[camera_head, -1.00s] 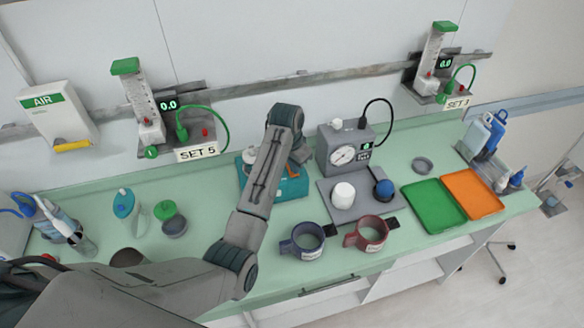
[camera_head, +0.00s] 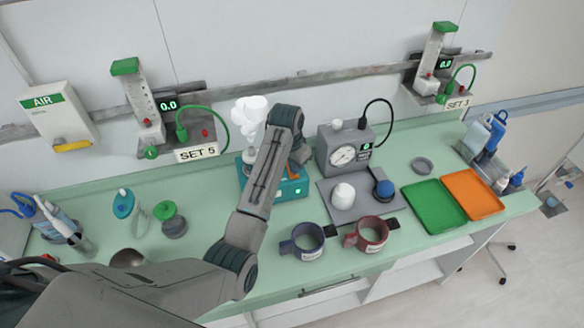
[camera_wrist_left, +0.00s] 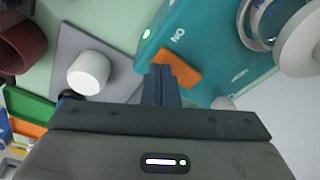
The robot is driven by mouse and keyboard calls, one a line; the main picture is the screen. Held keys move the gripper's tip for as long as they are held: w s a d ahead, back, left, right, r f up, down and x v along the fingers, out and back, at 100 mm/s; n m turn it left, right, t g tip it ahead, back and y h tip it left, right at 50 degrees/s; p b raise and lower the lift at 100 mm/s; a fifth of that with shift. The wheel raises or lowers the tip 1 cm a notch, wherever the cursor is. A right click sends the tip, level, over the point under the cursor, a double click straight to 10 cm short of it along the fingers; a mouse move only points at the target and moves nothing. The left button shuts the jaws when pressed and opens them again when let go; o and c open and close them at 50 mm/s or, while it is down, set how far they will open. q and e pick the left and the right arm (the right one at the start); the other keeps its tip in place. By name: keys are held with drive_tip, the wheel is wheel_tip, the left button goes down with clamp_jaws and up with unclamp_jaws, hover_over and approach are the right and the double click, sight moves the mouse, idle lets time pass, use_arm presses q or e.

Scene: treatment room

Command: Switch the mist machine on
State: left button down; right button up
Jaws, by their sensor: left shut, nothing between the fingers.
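The mist machine is a teal box (camera_head: 288,190) on the green counter, partly hidden behind my left arm. A white mist cloud (camera_head: 249,112) stands above it and a small green light (camera_head: 298,190) glows on its front. In the left wrist view the teal casing (camera_wrist_left: 208,45) shows lettering, a lit green lamp (camera_wrist_left: 144,62) and an orange switch (camera_wrist_left: 181,66). My left gripper (camera_wrist_left: 163,72) is shut and empty, its tips at the orange switch; I cannot tell whether they touch. In the head view the fingers are mostly hidden by the arm. My right gripper is not in view.
Right of the machine stands a grey gauge box (camera_head: 343,150) beside a grey plate (camera_head: 360,205) with a white knob and blue ball. Green (camera_head: 433,204) and orange (camera_head: 472,194) trays are at right. Lidded cups stand at left.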

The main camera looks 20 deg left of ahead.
sight(294, 176)
use_arm(q)
wheel_tip(294, 176, up, 6)
idle(0.6)
idle(0.4)
